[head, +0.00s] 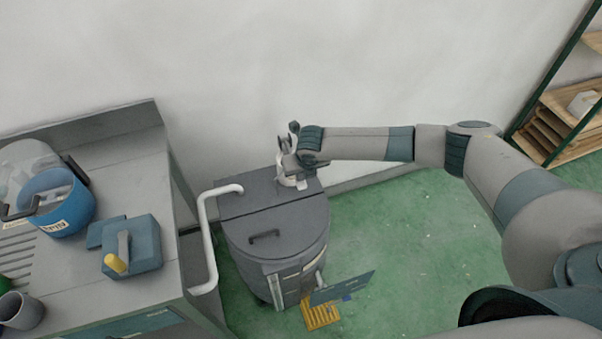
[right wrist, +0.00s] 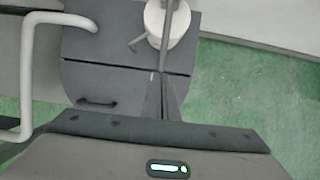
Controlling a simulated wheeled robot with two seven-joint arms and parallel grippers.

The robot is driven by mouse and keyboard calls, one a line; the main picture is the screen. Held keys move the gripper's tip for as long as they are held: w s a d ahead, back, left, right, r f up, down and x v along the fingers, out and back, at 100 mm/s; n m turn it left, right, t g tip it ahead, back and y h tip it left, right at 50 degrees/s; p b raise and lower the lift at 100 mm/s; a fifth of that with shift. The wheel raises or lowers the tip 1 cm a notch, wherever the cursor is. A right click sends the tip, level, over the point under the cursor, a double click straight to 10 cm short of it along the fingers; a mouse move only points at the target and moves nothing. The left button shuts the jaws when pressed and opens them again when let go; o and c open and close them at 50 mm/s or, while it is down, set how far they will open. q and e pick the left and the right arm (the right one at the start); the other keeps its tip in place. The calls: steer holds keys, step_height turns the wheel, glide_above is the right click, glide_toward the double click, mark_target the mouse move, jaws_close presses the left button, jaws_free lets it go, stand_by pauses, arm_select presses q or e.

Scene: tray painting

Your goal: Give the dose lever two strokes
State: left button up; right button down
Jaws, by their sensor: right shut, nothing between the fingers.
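A white round dispenser-like fitting (head: 297,182) stands on the back of the dark grey cart lid (head: 285,215); it also shows in the right wrist view (right wrist: 183,28). I cannot tell which of these is the dose lever. My right gripper (head: 288,160) is shut and empty at the fitting, hiding part of it in the head view. In the right wrist view its fingers (right wrist: 162,80) point towards the rod; contact is unclear. My left gripper is out of view.
A counter at the left holds a blue bucket (head: 66,212), a blue box (head: 140,255) with a yellow-tipped handle, and a grey cup (head: 22,311). A white bent pipe (head: 206,240) stands between counter and cart. The wall is close behind. Green floor is clear at the right.

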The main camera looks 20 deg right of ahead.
step_height(320, 180, up, 8)
steer(key=p, duration=0.7)
steer(key=shift+r, duration=0.25)
